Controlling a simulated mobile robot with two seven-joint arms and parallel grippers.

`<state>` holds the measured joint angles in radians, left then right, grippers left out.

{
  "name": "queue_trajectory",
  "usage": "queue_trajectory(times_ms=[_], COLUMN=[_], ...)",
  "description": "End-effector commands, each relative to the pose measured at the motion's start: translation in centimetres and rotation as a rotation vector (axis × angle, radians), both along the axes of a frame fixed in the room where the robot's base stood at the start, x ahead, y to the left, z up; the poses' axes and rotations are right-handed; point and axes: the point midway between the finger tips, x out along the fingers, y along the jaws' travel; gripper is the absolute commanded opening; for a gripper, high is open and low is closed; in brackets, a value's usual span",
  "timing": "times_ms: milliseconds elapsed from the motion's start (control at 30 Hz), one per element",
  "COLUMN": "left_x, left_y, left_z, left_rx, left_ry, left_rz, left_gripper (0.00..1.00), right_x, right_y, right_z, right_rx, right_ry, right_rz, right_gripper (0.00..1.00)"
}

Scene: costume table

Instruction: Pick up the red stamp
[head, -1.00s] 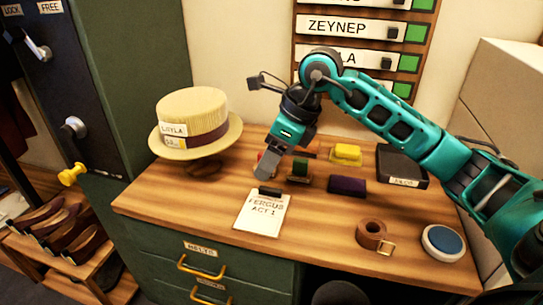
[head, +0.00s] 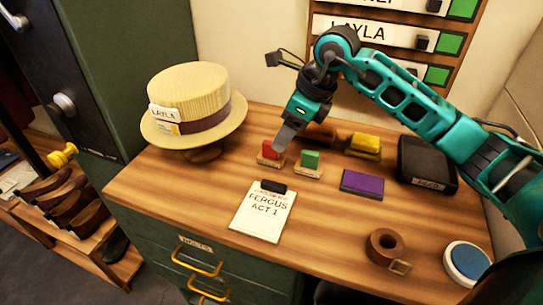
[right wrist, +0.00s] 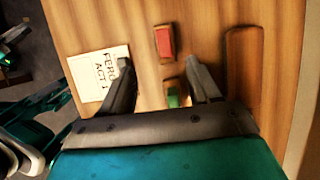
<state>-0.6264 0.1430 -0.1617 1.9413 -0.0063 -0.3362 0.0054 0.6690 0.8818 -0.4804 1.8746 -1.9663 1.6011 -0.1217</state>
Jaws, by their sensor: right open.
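The red stamp (head: 269,151) stands on the wooden table, left of a green stamp (head: 309,159). It also shows in the right wrist view (right wrist: 164,42), just beyond the fingertips and apart from them. My right gripper (head: 284,142) is over the table close to the red stamp, and a finger partly overlaps it in the head view. In the right wrist view the jaws (right wrist: 160,72) are open and empty, with the green stamp (right wrist: 173,96) in the view between the fingers. My left gripper is not in view.
A straw hat (head: 190,97) on a stand is at the left. A clipboard (head: 263,212) lies in front of the stamps. A yellow block (head: 365,145), a purple box (head: 362,184), a black case (head: 426,164), a rolled belt (head: 384,245) and a blue-topped tin (head: 466,262) are to the right.

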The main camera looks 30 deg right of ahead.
Motion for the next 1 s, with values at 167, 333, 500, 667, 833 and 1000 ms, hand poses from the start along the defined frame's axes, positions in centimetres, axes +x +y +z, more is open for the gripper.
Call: queue_trajectory(times_ms=[167, 333, 500, 667, 833, 1000], left_x=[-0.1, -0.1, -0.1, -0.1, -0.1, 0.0], left_y=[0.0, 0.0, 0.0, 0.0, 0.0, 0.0], left_z=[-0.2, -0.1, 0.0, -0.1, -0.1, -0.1], left_rx=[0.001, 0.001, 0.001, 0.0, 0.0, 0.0], left_ry=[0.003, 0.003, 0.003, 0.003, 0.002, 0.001], left_rz=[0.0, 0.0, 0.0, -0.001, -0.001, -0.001], left_gripper=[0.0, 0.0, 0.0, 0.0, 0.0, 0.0], right_x=[0.8, 1.3, 2.7, 3.3, 3.5, 3.4], right_y=[0.7, 1.0, 1.5, 1.9, 2.0, 2.0], right_z=[-2.5, -3.4, -5.5, -7.3, -7.7, -7.6], right_rx=[0.001, 0.0, 0.004, 0.001, 0.0, -0.001], right_ry=[0.001, 0.0, 0.002, 0.0, -0.002, -0.001], right_rz=[0.001, 0.0, 0.001, 0.0, 0.001, 0.001], right_gripper=[0.62, 0.62, 0.62, 0.62, 0.62, 0.57])
